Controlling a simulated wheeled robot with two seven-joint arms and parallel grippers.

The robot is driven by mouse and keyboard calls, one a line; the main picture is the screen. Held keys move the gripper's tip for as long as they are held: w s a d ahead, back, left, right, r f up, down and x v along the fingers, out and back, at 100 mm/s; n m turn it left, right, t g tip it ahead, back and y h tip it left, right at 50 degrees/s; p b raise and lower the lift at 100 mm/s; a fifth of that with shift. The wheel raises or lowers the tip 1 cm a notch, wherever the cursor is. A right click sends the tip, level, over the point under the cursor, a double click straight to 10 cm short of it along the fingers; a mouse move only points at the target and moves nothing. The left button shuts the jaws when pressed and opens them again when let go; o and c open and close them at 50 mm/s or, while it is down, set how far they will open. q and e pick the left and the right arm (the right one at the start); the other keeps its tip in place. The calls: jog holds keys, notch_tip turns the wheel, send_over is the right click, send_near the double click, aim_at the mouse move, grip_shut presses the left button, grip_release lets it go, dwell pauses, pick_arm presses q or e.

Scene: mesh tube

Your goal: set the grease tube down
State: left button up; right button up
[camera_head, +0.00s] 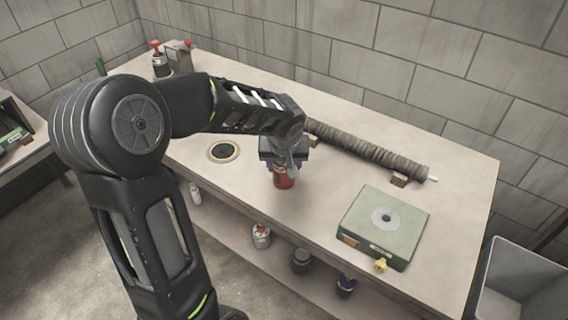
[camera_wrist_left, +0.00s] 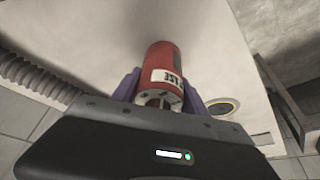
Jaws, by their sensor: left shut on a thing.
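The grease tube, a red cylinder (camera_head: 284,180), is held by my left gripper (camera_head: 284,163) over the front part of the table (camera_head: 325,178). In the left wrist view the red tube (camera_wrist_left: 161,68) with a white label sits between the two purple fingers of my left gripper (camera_wrist_left: 160,90), which are shut on it. Its far end points away from the wrist camera. I cannot tell whether its lower end touches the tabletop. My right gripper is in neither view.
A green box (camera_head: 383,225) stands right. A round dark-centred disc (camera_head: 223,151) lies left. Several containers stand on the lower shelf, including a red-topped one (camera_head: 261,236).

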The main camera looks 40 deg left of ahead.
pick_arm(q)
jog(key=shift+f, duration=0.15)
jog(key=o, duration=1.5)
jog(key=shift+r, duration=0.3)
jog(key=v, duration=1.2)
jog(key=shift+f, duration=0.1)
